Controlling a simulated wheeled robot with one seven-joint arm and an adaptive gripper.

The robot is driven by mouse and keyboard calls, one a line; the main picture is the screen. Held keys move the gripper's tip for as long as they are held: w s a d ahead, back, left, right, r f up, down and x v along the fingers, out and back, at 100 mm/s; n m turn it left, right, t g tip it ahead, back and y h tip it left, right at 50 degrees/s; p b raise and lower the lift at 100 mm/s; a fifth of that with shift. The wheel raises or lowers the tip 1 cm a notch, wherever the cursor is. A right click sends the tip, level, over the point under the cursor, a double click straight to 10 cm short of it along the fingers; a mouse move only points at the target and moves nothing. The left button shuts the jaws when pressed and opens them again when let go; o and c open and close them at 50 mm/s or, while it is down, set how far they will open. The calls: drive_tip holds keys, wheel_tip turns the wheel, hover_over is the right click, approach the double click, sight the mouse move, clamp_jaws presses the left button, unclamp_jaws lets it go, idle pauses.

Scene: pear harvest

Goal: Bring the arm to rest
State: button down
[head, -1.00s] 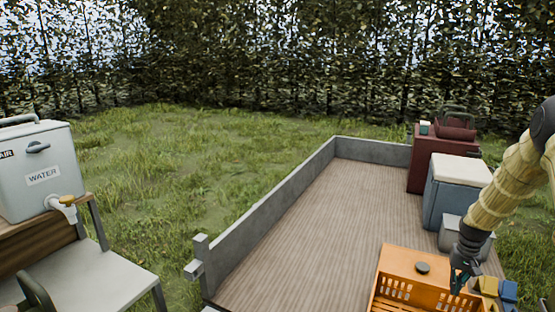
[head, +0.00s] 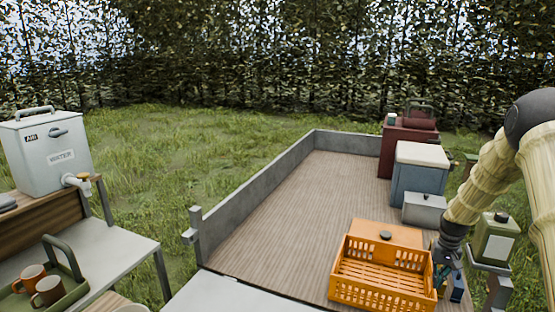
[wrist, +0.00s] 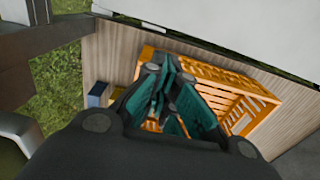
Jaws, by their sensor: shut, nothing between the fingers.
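My arm comes down from the right edge of the head view, in a pale tan sleeve with dark joints. My gripper (head: 441,274) hangs at its end, pointing down beside the right end of the orange crate (head: 372,295). In the wrist view my gripper (wrist: 176,108) shows its teal-padded fingers drawn together with nothing held. The crate (wrist: 262,97) lies beyond and below the fingers there. Whether the fingers touch the crate cannot be told. The crate looks empty in the head view.
The wooden trailer bed (head: 290,225) has low grey side walls and is clear in the middle. A blue cooler (head: 418,182), a dark red box (head: 400,148) and a green canister (head: 494,240) stand on the right. A water dispenser (head: 45,150) and mugs on a tray are at left.

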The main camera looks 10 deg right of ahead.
drive_tip(key=s+a+f+n, duration=0.1)
drive_tip(key=s+a+f, duration=0.3)
drive_tip(key=a+f, duration=0.2)
drive_tip(key=s+a+f+n, duration=0.1)
drive_tip(key=s+a+f, duration=0.4)
drive_tip(key=a+f, duration=0.2)
drive_tip(key=s+a+f, duration=0.5)
drive_tip(key=a+f, duration=0.1)
drive_tip(key=a, duration=0.1)
drive_tip(key=shift+a+f+n, duration=0.3)
drive_tip(key=shift+f+n, duration=0.05)
drive_tip(key=shift+n, duration=0.05)
drive_tip(key=s+a+f+n, duration=0.1)
drive_tip(key=s+a+f, duration=0.1)
drive_tip(key=s+a, duration=0.95)
drive_tip(key=s+a+f+n, duration=0.2)
drive_tip(key=s+a, duration=0.4)
drive_tip(key=s, duration=1.1)
wheel_tip(320, 180, down, 10)
drive_tip(key=b, duration=1)
drive_tip(key=shift+d+r, duration=0.15)
drive_tip(key=shift+s, duration=0.1)
